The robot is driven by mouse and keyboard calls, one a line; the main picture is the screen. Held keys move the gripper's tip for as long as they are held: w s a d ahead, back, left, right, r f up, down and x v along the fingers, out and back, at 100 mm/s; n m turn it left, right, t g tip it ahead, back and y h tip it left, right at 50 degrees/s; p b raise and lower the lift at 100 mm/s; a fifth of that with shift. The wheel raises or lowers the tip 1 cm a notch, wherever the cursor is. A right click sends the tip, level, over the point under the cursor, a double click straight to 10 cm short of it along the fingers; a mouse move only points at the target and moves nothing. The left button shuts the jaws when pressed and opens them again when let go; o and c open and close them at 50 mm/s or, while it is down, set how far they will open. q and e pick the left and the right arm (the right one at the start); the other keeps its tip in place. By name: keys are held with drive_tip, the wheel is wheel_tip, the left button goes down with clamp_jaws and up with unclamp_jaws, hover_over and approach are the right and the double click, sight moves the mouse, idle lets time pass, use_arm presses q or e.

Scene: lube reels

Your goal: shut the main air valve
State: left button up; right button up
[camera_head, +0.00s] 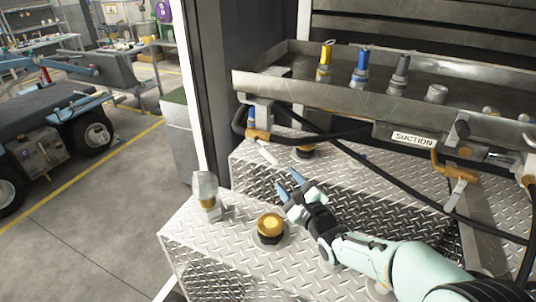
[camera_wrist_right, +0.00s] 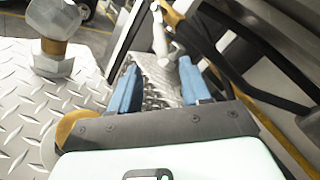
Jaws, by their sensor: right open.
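A brass valve (camera_head: 257,136) with a pale lever (camera_head: 267,153) sits on the pipework under the left end of the metal tray. The lever slants down to the right. A second brass valve (camera_head: 447,167) with a pale lever (camera_head: 459,190) is at the right, beside the SUCTION label. I cannot tell from any label which is the main air valve. My right gripper (camera_head: 288,184) is open and empty, just below and right of the left valve's lever. In the right wrist view the pale lever (camera_wrist_right: 160,36) stands beyond the open blue fingers (camera_wrist_right: 160,82), apart from them. My left gripper is not in view.
A diamond-plate step (camera_head: 190,240) carries a clear-topped fitting (camera_head: 206,190) and a yellow cap (camera_head: 270,224). The metal tray (camera_head: 310,93) holds several coloured nozzles above. Black hoses (camera_head: 345,150) cross behind my gripper. A dark post (camera_head: 222,90) stands to the left.

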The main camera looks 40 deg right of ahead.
sight(266, 157)
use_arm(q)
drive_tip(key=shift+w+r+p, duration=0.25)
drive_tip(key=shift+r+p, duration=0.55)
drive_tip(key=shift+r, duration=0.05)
use_arm(e)
drive_tip(key=x, duration=1.3)
drive_tip(key=shift+w, duration=0.15)
clamp_jaws()
drive_tip(key=f+m+t+b, duration=0.1)
drive_tip(key=b, duration=0.3)
drive_tip(key=shift+w+a+f, duration=0.1)
drive_tip(key=shift+w+a, duration=0.05)
use_arm(q)
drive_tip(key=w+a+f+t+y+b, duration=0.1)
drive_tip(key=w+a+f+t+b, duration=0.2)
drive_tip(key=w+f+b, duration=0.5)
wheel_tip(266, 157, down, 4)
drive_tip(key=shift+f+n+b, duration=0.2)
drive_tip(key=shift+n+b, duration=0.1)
drive_tip(key=shift+b, duration=0.1)
use_arm(e)
drive_tip(key=m+t, duration=0.1)
drive_tip(key=w+m+t+h, duration=0.1)
drive_tip(key=m+h, duration=0.1)
drive_tip(key=shift+w+a+f+m+t, duration=0.3)
drive_tip(key=shift+a+t, duration=0.1)
